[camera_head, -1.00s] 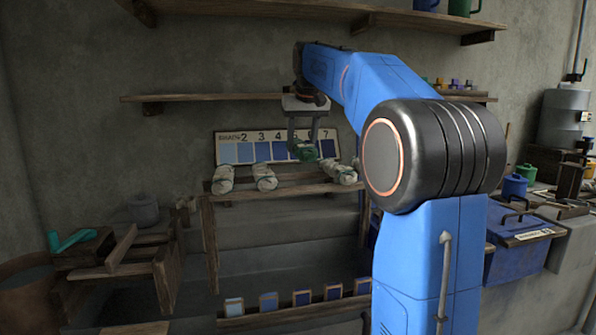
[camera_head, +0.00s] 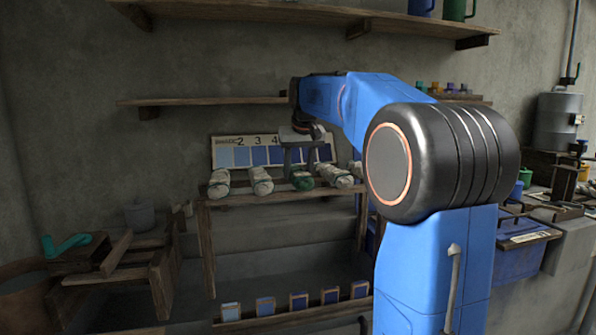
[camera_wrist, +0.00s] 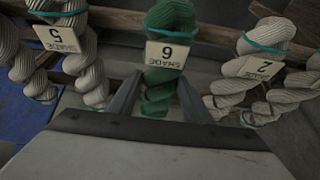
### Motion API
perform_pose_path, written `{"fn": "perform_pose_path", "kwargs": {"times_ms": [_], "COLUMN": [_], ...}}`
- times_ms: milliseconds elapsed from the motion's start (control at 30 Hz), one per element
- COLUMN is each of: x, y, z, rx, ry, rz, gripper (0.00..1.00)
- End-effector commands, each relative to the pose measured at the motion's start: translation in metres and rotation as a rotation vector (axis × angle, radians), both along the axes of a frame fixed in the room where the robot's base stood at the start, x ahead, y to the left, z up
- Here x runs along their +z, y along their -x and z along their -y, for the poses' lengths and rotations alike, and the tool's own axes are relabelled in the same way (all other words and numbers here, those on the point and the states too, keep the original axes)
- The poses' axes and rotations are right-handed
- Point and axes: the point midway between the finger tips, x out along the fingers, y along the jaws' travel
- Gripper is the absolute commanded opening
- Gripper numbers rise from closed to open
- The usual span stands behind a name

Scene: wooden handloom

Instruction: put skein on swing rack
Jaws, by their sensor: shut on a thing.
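A green skein (camera_head: 302,182) is at the level of the pale skeins on a wooden rack (camera_head: 212,235), in the gap between them. My gripper (camera_head: 303,168) points down and is shut on it. In the wrist view the green skein (camera_wrist: 170,15) carries a tag reading SHADE 6, and my fingers (camera_wrist: 157,98) are on both sides of it. Pale skeins with teal ties lie on either side, tagged SHADE 5 (camera_wrist: 62,38) at left and SHADE 2 (camera_wrist: 255,68) at right. I cannot tell whether the green skein rests on the rails.
A numbered shade chart (camera_head: 228,155) stands behind the rack, partly hidden by my gripper. A lower ledge holds several blue-shaded cards (camera_head: 265,306). Shelves (camera_head: 205,101) are on the wall above. A blue chest (camera_head: 520,250) stands at right, a wooden stand (camera_head: 125,260) at left.

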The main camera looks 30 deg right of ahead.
Motion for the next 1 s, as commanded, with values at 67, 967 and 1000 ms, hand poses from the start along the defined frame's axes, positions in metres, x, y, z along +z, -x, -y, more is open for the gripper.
{"fn": "perform_pose_path", "kwargs": {"times_ms": [67, 967, 1000], "x": [-0.001, 0.073, 0.080], "y": [0.000, 0.028, 0.031], "z": [0.000, -0.008, -0.009], "rx": [0.000, 0.000, 0.000], "ry": [0.000, 0.001, 0.001], "rz": [-0.001, 0.002, 0.002], "gripper": [0.50, 0.64, 0.64]}}
